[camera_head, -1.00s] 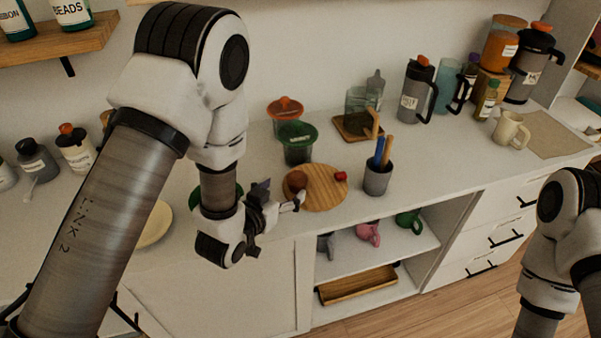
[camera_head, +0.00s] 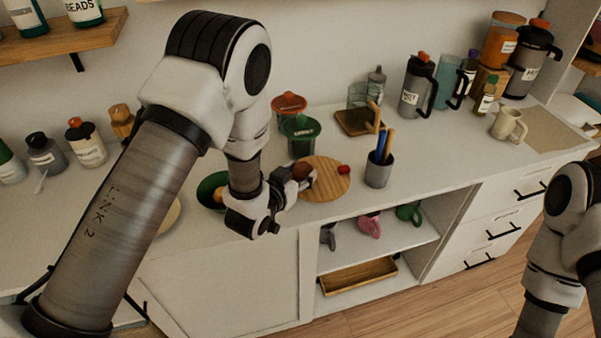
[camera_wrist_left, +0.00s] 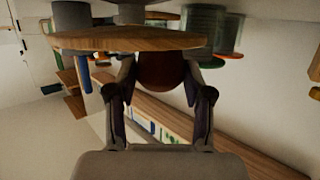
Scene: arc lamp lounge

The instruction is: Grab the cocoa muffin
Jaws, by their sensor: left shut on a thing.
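The cocoa muffin (camera_head: 301,171) is a small brown round thing at the left part of a round wooden board (camera_head: 328,184) on the counter. My left gripper (camera_head: 296,180) is shut on it. In the left wrist view the dark brown muffin (camera_wrist_left: 161,72) sits between the two fingers (camera_wrist_left: 157,85), beside the board's edge (camera_wrist_left: 110,40). I cannot tell whether the muffin still touches the board. My right arm (camera_head: 560,240) shows at the right edge, but its gripper is out of view.
A small red thing (camera_head: 344,170) lies on the board. A grey cup of utensils (camera_head: 378,171) stands right of it. Green-lidded (camera_head: 302,138) and orange-lidded (camera_head: 289,107) containers stand behind. A green bowl (camera_head: 210,188) is left of my gripper. Mugs stand on the shelf below.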

